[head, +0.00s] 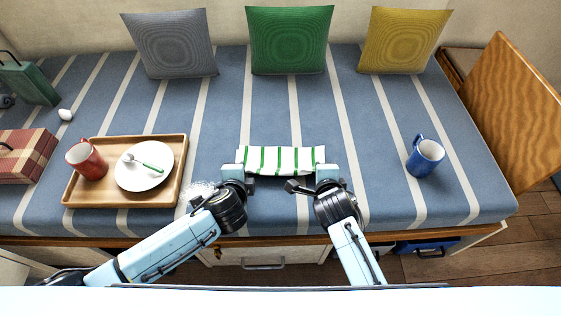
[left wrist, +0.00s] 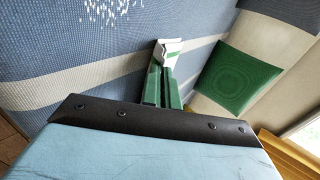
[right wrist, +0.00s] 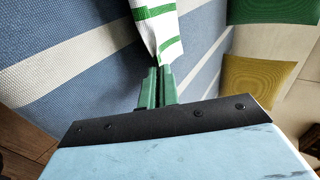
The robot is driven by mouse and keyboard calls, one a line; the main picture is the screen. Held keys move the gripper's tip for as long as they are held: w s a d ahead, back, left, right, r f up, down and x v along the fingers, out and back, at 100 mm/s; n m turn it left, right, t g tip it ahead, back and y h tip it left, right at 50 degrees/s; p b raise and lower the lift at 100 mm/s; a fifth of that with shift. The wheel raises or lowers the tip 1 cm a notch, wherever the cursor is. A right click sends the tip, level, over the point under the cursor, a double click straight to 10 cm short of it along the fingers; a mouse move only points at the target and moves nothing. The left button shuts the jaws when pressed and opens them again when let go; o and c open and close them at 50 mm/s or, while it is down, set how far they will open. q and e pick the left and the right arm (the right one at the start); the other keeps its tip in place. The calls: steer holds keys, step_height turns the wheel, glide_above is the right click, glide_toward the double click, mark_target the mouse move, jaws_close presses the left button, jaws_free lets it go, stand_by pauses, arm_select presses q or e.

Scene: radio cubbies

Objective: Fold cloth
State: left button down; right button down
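The white cloth with green stripes (head: 280,160) is a narrow strip lying left to right near the front middle of the striped cushion. My left gripper (head: 243,172) is at its left end. In the left wrist view the green fingers (left wrist: 163,85) are close together with the cloth end (left wrist: 168,48) at their tips. My right gripper (head: 321,174) is at the right end. In the right wrist view its fingers (right wrist: 158,85) are close together on the cloth (right wrist: 157,28). Whether the cloth touches the cushion all along is unclear.
A wooden tray (head: 180,186) with a red mug (head: 88,160) and a plate (head: 144,167) stands left. A blue mug (head: 425,157) stands right. Grey (head: 171,45), green (head: 289,40) and yellow (head: 405,41) pillows line the back. The cushion behind the cloth is clear.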

arm_select(q)
steer(key=shift+s+f, duration=0.25)
arm_select(e)
steer(key=shift+s+f, duration=0.25)
steer(key=shift+f, duration=0.05)
arm_select(q)
steer(key=c, duration=1.3)
jaws_free()
arm_select(e)
steer(key=c, duration=1.3)
jaws_free()
arm_select(q)
steer(key=shift+r, duration=0.1)
arm_select(e)
steer(key=shift+r, duration=0.1)
